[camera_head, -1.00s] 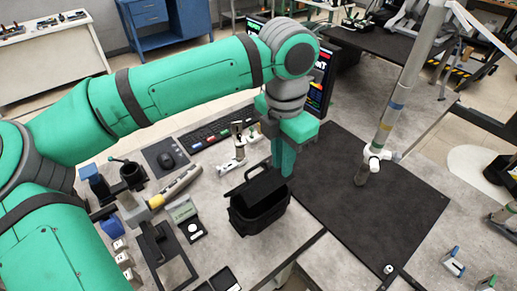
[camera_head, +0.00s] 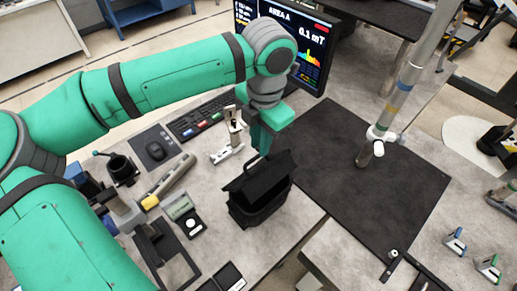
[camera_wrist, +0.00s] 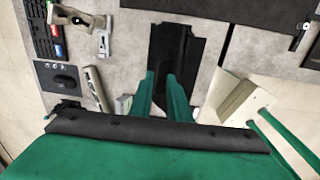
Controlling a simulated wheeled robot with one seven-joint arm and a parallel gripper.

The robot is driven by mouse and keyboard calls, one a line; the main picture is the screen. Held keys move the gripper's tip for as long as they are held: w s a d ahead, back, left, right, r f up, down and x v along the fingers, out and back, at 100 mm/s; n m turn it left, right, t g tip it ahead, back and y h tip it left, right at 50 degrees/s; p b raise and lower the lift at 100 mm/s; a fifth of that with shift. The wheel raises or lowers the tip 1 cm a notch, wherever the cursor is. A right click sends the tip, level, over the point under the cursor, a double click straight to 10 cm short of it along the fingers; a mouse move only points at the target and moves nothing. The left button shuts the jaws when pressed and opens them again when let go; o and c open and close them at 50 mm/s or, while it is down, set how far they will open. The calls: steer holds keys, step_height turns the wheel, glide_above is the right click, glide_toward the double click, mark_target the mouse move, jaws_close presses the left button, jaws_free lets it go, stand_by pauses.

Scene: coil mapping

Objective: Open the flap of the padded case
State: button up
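The black padded case (camera_head: 258,208) stands on the grey bench in the head view. Its flap (camera_head: 270,172) is raised at a tilt along the back, and the dark interior shows in front of it. A carry handle stands up at its left. My gripper (camera_head: 260,150) points down at the flap's back edge; whether it touches is unclear. The wrist view shows the black case (camera_wrist: 180,45) beyond the fingertips. There the two green fingers of my gripper (camera_wrist: 162,80) are a little apart, with only black case surface visible between them.
A small white stand (camera_head: 230,140), keyboard (camera_head: 200,117) and monitor (camera_head: 290,40) are behind the case. A small device (camera_head: 182,210) is at its left. A black mat (camera_head: 360,180) with a pole (camera_head: 395,105) lies right, mostly clear.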

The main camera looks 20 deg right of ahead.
mark_target(258, 156)
steer(key=shift+w+a+f, duration=0.1)
steer(key=shift+w+f, duration=0.05)
steer(key=shift+f, duration=0.8)
steer(key=shift+w+a+f, duration=0.1)
steer(key=shift+w+f, duration=0.05)
steer(key=shift+f, duration=0.8)
steer(key=shift+c, duration=0.2)
jaws_close()
